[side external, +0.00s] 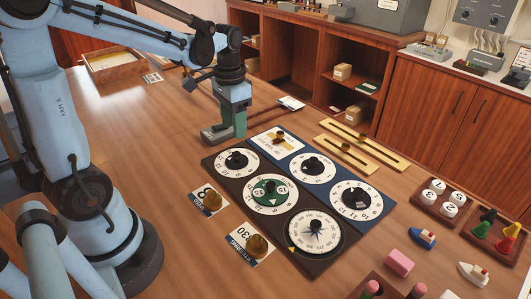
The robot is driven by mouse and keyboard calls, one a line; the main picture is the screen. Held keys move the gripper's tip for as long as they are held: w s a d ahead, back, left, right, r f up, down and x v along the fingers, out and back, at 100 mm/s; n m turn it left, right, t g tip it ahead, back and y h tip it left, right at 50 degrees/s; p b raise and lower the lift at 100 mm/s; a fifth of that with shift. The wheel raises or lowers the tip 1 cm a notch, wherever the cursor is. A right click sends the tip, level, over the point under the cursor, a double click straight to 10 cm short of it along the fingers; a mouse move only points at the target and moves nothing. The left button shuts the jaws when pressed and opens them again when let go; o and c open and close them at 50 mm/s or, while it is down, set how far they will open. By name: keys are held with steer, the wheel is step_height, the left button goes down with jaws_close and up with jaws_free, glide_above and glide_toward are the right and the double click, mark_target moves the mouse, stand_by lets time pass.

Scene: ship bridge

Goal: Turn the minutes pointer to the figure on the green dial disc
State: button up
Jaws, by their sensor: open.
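The green dial disc (283,188) sits inside a white numbered ring on a dark panel, with a dark knob (270,186) at its middle. A white triangle shows on the disc; its figures are too small to read surely. Which pointer is the minutes pointer is unclear. My gripper (221,137) points down at the upper left of the dial panels, apart from the green disc. It is open, and no object shows between its fingers.
Other white dials surround the green one: upper left (222,162), upper middle (324,177), right (370,199) and bottom (333,237). Brass slider strips (378,157) lie behind. Game pieces and a pink block (399,262) stand at right.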

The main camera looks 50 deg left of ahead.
steer(key=shift+r, duration=2.2)
steer(key=s+d+f+t, duration=0.1)
steer(key=s+d+t, duration=0.3)
steer(key=d+t, duration=0.3)
steer(key=shift+s+d+n, duration=0.3)
steer(key=shift+d+n, duration=0.1)
steer(key=shift+d, duration=1.1)
